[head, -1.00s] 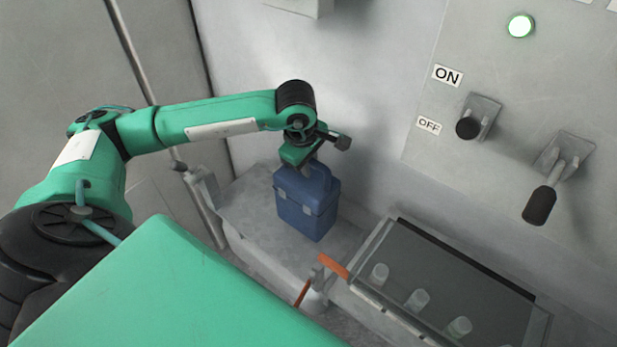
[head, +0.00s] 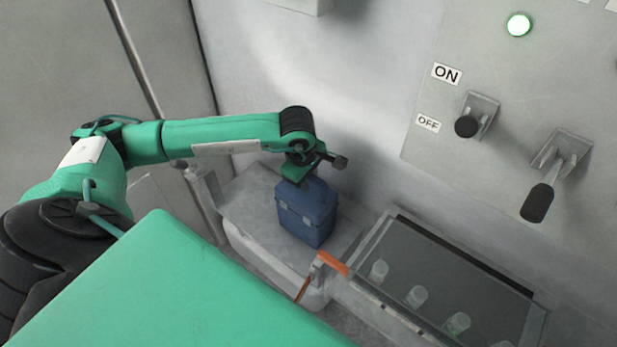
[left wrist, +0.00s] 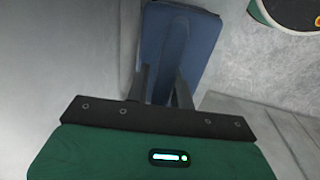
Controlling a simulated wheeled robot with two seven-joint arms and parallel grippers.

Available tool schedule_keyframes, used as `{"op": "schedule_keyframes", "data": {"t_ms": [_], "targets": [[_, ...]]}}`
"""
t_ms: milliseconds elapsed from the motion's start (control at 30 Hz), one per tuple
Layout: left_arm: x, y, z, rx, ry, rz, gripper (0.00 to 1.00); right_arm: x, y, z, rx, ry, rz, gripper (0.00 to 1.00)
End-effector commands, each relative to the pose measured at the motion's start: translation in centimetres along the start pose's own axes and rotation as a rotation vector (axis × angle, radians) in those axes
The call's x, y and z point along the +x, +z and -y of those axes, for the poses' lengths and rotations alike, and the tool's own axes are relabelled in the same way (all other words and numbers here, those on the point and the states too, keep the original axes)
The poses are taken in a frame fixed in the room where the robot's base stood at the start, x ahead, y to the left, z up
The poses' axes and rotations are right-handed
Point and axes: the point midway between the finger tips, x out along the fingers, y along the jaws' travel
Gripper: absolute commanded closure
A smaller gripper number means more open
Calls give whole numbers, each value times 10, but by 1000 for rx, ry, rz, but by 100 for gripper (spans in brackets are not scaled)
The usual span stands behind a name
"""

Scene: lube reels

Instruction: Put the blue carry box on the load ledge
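The blue carry box (head: 306,214) is upright at the grey load ledge (head: 245,208), below the wall. Its underside appears at ledge level, but I cannot tell for certain whether it bears its full weight there. My left gripper (head: 302,178) is over the top of the box and hides its handle. In the left wrist view, the two dark fingers (left wrist: 163,88) lie on either side of a blue part of the box (left wrist: 178,40), seemingly shut on its handle; the exact contact is unclear. My right gripper is out of view.
A glass-covered case (head: 455,270) with several pale cups stands right of the ledge, with an orange piece (head: 333,263) at its near corner. The wall panel has two black-knobbed levers (head: 466,126) and a lit green lamp (head: 519,24). The ledge is bare left of the box.

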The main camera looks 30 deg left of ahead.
Motion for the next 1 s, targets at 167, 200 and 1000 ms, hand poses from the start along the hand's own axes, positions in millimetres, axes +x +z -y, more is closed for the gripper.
{"op": "schedule_keyframes", "data": {"t_ms": [167,200,1000], "targets": [[0,0,0,0,0,0,62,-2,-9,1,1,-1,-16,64],[0,0,0,0,0,0,62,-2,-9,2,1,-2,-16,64],[-108,0,-1,-1,3,0,62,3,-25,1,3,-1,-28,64]]}}
